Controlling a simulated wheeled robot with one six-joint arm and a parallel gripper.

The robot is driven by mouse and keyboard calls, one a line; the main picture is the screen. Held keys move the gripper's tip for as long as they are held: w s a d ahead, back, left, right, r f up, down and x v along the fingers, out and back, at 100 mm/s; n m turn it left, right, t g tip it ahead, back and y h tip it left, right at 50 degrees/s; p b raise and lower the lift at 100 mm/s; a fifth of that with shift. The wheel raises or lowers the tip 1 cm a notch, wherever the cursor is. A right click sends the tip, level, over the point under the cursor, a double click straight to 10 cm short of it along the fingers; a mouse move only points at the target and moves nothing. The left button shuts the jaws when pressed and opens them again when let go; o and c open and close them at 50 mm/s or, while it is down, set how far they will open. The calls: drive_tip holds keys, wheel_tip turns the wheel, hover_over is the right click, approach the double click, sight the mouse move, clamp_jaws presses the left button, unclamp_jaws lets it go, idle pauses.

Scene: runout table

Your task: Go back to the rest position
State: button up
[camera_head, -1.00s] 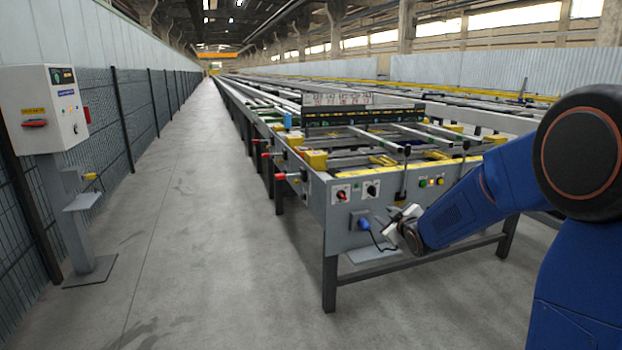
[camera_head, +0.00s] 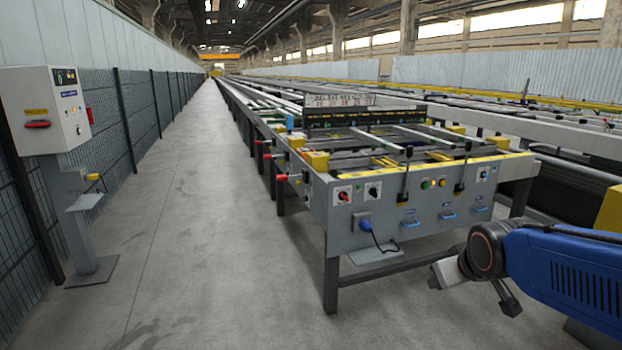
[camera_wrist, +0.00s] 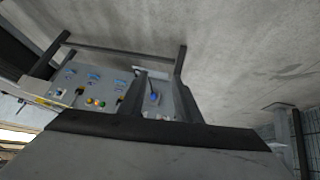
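My blue arm reaches in from the right edge of the head view, with its forearm low and nearly level. My gripper (camera_head: 448,274) is at its left end, in front of and below the runout table's grey front panel (camera_head: 432,222). It appears apart from the table, over the floor. Its fingers are small and partly turned away, so I cannot tell whether they are open or shut. I see nothing held in it. The wrist view shows the table's front panel (camera_wrist: 100,83) upside down, with a large grey part across the bottom.
The panel carries a red switch (camera_head: 342,196), a blue plug (camera_head: 364,224) with a cable, and several blue handles. A grey control box (camera_head: 45,105) stands on a post at left by the mesh fence (camera_head: 105,130). The concrete aisle (camera_head: 185,220) between is clear.

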drive_tip(key=s+a+f+m+g, duration=0.1)
drive_tip(key=s+f+m+g, duration=0.1)
drive_tip(key=s, duration=1.6)
drive_tip(key=shift+f+g+y, duration=0.3)
drive_tip(key=shift+f+g, duration=0.25)
drive_tip(key=shift+g, duration=0.05)
drive_tip(key=shift+a, duration=0.1)
